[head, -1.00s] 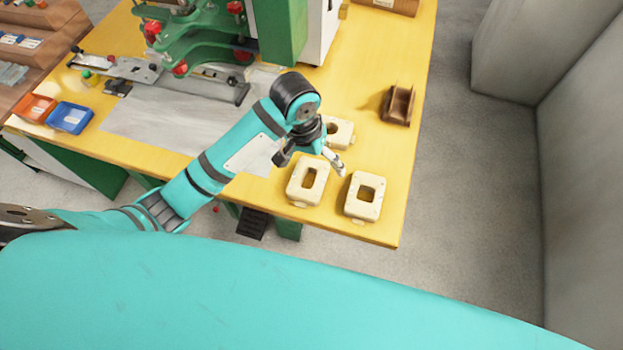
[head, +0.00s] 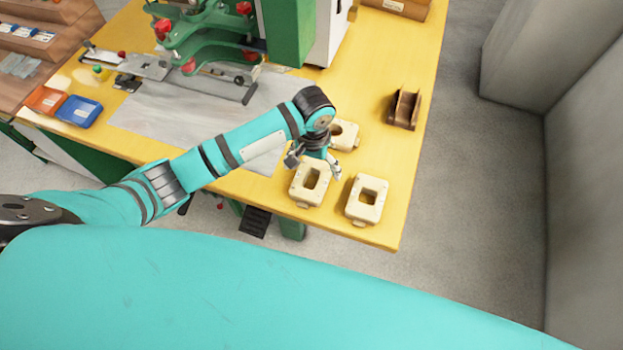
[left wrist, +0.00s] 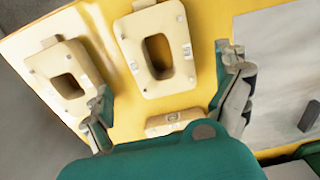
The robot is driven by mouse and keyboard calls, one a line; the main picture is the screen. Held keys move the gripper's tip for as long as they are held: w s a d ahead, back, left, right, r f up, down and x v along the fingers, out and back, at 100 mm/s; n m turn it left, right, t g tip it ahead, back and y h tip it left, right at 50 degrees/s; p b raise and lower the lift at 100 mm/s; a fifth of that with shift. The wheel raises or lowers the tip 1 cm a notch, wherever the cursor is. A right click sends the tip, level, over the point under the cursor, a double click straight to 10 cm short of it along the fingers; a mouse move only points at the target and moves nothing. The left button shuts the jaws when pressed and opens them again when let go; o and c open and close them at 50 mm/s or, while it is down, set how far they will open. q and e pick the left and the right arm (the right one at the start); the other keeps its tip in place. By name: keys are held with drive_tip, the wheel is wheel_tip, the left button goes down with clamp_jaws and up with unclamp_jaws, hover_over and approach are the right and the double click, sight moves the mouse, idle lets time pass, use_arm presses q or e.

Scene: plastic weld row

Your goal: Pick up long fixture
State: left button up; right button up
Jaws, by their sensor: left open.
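Several cream fixtures with central openings lie at the table's near right corner. The front-left one (head: 308,196) has an oblong hole and looks longest in the left wrist view (left wrist: 165,88), but I cannot be sure which is the long fixture. The front-right one (head: 362,211) also shows in the left wrist view (left wrist: 42,75). The rear one (head: 350,136) is partly hidden by my arm. My left gripper (head: 314,167) is open and empty above the front-left and rear fixtures. Its spread fingers (left wrist: 165,90) also show in the left wrist view. My right gripper is out of sight.
A brown holder (head: 403,109) stands behind the fixtures near the right table edge. A green machine with red knobs (head: 205,35) stands at the back. A grey sheet (head: 155,125) covers the middle of the yellow table. Blue and orange bins (head: 80,111) sit at left.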

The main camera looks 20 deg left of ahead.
sight(311, 184)
use_arm(q)
drive_tip(key=f, duration=0.4)
drive_tip(key=shift+s+a+f+p, duration=0.1)
drive_tip(key=shift+s+f+p, duration=0.25)
drive_tip(key=shift+p, duration=0.05)
drive_tip(key=shift+f, duration=0.5)
drive_tip(key=c, duration=1.2)
drive_tip(key=shift+w+r, duration=0.1)
drive_tip(key=shift+c, duration=0.2)
